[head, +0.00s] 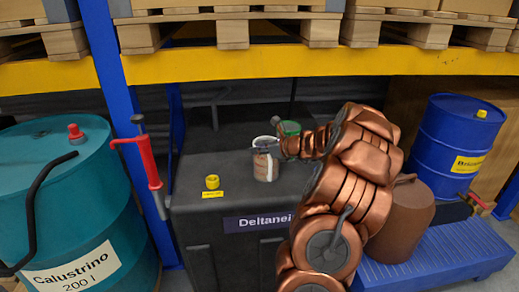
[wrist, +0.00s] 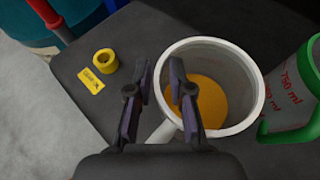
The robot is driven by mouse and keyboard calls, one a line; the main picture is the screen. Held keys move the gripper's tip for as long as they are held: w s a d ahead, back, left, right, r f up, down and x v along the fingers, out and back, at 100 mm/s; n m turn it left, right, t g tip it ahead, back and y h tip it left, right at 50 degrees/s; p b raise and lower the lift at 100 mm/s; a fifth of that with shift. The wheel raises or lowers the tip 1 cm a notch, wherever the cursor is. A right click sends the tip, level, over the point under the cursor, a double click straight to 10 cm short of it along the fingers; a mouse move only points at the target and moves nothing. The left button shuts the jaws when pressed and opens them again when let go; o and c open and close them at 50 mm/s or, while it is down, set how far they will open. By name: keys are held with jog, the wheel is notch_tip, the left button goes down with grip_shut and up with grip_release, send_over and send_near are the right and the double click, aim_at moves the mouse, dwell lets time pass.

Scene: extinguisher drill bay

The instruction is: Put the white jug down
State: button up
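The white jug (head: 265,168) has red marks and appears to stand upright on top of the black Deltanei box (head: 215,185) in the head view. In the wrist view, the white jug (wrist: 245,75) is seen from above with orange liquid inside. My gripper (wrist: 159,72) is at its handle side. The fingers are apart, with the white handle between them and the right finger overlapping the jug's mouth. A gap seems to show beside the handle. My gripper (head: 280,146) is partly hidden behind my wrist in the head view.
A clear jug with a green handle (wrist: 297,100) stands close to the right of the white jug. A yellow ring (head: 212,182) with a yellow label sits at the left. A yellow shelf beam (head: 230,64) crosses above; a blue post (head: 108,60) stands left.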

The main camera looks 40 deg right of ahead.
jog(key=shift+o, duration=0.9)
